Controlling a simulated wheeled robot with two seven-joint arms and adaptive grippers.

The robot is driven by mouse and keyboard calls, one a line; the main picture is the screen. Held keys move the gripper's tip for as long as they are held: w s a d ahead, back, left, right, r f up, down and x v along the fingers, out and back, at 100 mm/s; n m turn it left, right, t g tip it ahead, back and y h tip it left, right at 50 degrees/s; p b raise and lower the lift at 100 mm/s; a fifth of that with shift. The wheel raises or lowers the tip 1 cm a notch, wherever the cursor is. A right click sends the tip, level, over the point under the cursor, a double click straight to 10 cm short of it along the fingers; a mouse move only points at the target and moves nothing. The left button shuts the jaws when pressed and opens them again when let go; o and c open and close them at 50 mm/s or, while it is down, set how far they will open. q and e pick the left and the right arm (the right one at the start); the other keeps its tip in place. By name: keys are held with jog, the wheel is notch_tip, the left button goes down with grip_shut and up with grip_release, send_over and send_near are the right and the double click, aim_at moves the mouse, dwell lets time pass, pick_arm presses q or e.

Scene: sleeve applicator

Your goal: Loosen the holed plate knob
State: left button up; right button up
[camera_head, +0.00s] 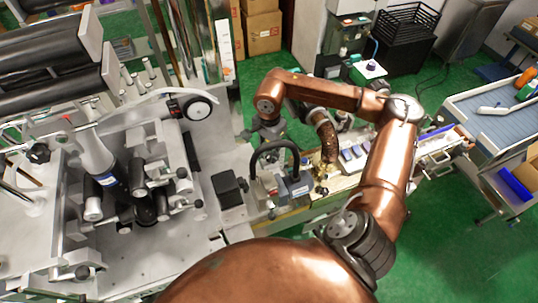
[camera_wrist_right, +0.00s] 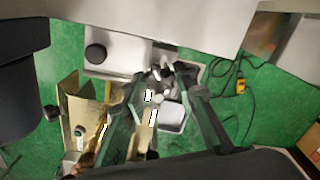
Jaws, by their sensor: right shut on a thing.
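The knob sits at the edge of a pale metal plate (camera_wrist_right: 118,64). The head view does not show the knob clearly, and I cannot make out the plate's holes. My left gripper is not in view.
A black block (camera_head: 229,187) stands on the machine's pale bed left of the arched handle. Black rollers (camera_head: 50,70) fill the upper left. A conveyor table (camera_head: 495,115) stands at the right. A cable (camera_wrist_right: 240,85) lies on the floor.

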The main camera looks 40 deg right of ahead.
aim_at(269, 155)
dwell(0.4)
jog(key=o, duration=1.2)
jog(key=shift+c, duration=0.2)
notch_tip(269, 155, up, 12)
